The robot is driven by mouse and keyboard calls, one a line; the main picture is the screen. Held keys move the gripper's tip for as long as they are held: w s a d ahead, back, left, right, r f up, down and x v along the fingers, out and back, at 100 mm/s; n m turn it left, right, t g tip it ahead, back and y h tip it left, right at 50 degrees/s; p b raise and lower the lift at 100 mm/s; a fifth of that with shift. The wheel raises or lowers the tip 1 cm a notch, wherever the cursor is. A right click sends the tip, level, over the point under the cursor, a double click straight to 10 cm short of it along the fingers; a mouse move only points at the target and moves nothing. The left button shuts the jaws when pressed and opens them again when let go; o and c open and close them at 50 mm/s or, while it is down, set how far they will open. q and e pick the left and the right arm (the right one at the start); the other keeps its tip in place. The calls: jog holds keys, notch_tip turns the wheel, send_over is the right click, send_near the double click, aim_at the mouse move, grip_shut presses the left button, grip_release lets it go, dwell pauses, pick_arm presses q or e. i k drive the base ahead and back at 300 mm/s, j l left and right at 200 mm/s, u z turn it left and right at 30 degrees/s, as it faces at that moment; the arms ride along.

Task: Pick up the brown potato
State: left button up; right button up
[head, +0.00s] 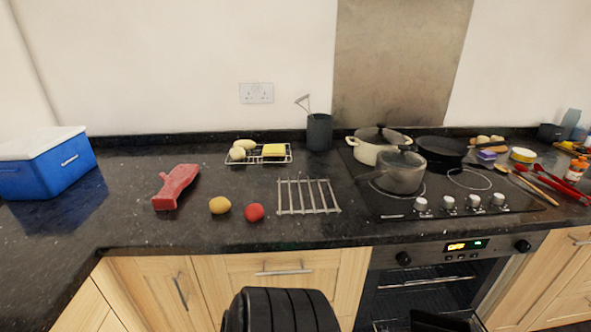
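A yellowish-tan, potato-like round item (220,205) lies on the dark granite counter near its front edge, left of a red round item (254,212). Two paler, potato-like items (243,146) lie on a wire rack (231,160) at the back, left of a yellow block (274,150). I cannot tell for certain which of these is the brown potato. Neither of my grippers can be seen in the head view.
A red mitt-like item (175,187) lies left of the tan item. An empty metal trivet (308,211) lies to the right. A blue cooler (45,165) stands far left. A hob (400,205) with pots is at right.

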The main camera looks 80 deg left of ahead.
aim_at(218, 206)
jog(key=u, duration=3.15)
jog(key=i+l+z, duration=0.25)
jog(key=k+j, duration=0.05)
